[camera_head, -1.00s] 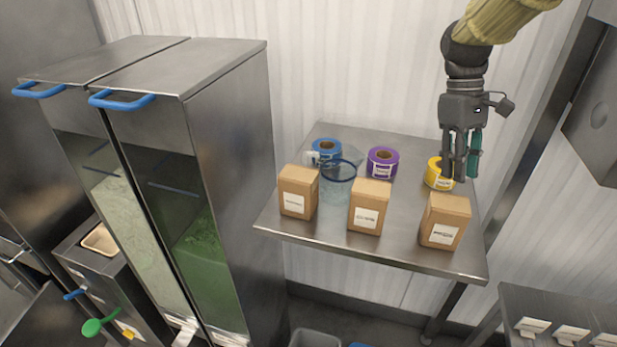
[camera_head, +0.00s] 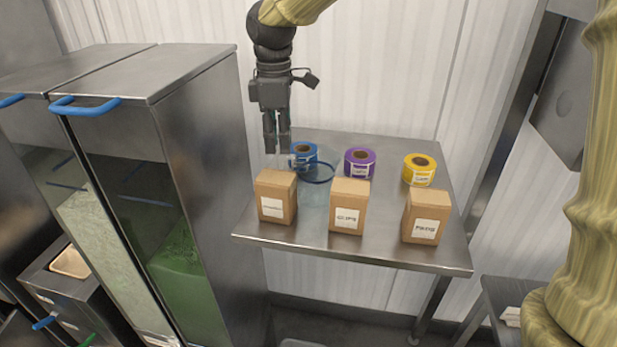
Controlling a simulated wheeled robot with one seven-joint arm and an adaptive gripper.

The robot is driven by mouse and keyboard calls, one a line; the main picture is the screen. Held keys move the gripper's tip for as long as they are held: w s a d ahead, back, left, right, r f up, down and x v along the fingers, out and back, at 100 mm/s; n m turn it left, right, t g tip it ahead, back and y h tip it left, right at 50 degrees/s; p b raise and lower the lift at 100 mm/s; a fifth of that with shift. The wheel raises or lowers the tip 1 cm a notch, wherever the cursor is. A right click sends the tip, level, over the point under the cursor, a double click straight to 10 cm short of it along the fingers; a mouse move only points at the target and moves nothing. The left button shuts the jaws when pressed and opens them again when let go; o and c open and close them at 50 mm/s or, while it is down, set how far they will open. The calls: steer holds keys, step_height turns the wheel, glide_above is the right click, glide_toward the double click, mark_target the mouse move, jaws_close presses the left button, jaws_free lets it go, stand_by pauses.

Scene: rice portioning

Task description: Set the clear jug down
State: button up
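A clear jug (camera_head: 315,196) with a blue rim stands on the steel table, behind and between the left and middle cardboard boxes. Its see-through body is hard to make out, and its lower part is partly hidden by the boxes. My gripper (camera_head: 276,148) points down at the jug's left side, above and behind the left box. I cannot tell whether the fingers touch the jug or its handle, or how far apart they are.
Blue (camera_head: 304,156), purple (camera_head: 360,163) and yellow (camera_head: 420,169) tape rolls stand along the back of the steel table (camera_head: 385,250). Left (camera_head: 276,197), middle (camera_head: 348,206) and right (camera_head: 426,216) boxes stand in front. A tall steel dispenser (camera_head: 200,130) is close at the left.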

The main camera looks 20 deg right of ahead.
mark_target(281, 157)
step_height(281, 157, down, 3)
steer(key=shift+f+p, duration=0.2)
steer(key=shift+p, duration=0.25)
steer(key=shift+d+f+p, duration=0.2)
steer(key=shift+f+p, duration=0.45)
steer(key=shift+p, duration=0.2)
steer(key=shift+w+f+p, duration=0.1)
steer(key=shift+f+p, duration=0.75)
steer(key=shift+f, duration=1.15)
jaws_close()
